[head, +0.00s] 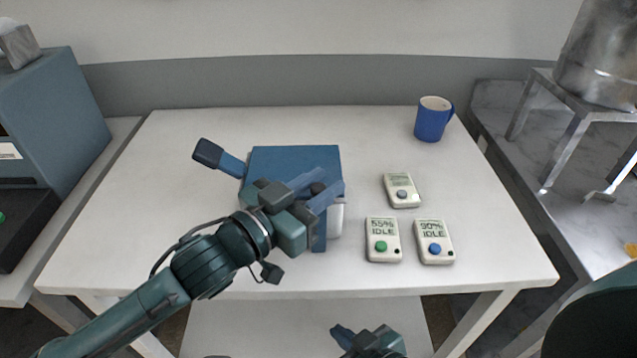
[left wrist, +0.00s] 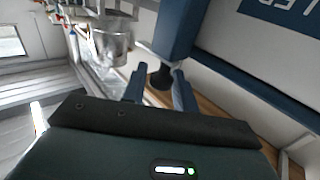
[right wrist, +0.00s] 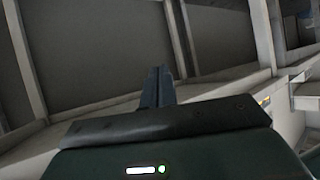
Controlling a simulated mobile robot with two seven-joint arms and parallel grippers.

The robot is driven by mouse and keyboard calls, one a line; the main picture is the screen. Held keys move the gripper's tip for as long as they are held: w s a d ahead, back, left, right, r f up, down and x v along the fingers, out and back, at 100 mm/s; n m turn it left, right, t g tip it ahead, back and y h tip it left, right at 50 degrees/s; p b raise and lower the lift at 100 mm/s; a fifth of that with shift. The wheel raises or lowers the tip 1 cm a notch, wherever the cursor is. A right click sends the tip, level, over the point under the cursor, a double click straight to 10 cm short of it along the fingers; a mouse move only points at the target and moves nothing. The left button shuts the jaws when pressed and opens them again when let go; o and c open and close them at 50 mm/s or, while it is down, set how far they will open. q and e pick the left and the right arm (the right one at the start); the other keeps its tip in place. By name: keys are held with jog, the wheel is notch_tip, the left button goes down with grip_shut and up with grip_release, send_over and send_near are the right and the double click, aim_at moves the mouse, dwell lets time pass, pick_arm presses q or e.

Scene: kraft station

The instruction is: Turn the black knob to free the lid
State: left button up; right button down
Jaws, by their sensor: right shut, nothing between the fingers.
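The blue box (head: 290,160) stands on the white table, with a blue flap or lid part toward its right front. The black knob (head: 318,187) is at the box's front right. My left gripper (head: 318,190) reaches it, with one finger on each side. In the left wrist view the black knob (left wrist: 160,77) sits between the spread fingertips. Whether they press on it cannot be told. My right gripper (head: 368,338) is low in front of the table, away from the box. Its fingers are together and empty in the right wrist view (right wrist: 158,85).
A blue lever with a black end (head: 208,153) sticks out left of the box. Three small pale devices (head: 384,252) lie right of it. A blue mug (head: 432,122) stands at the back right. The table's left part is clear.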

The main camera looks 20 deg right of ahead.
pick_arm(q)
jog(key=shift+o, duration=1.3)
jog(key=shift+a, duration=0.1)
jog(key=b+v, duration=0.1)
jog(key=v, duration=1.2)
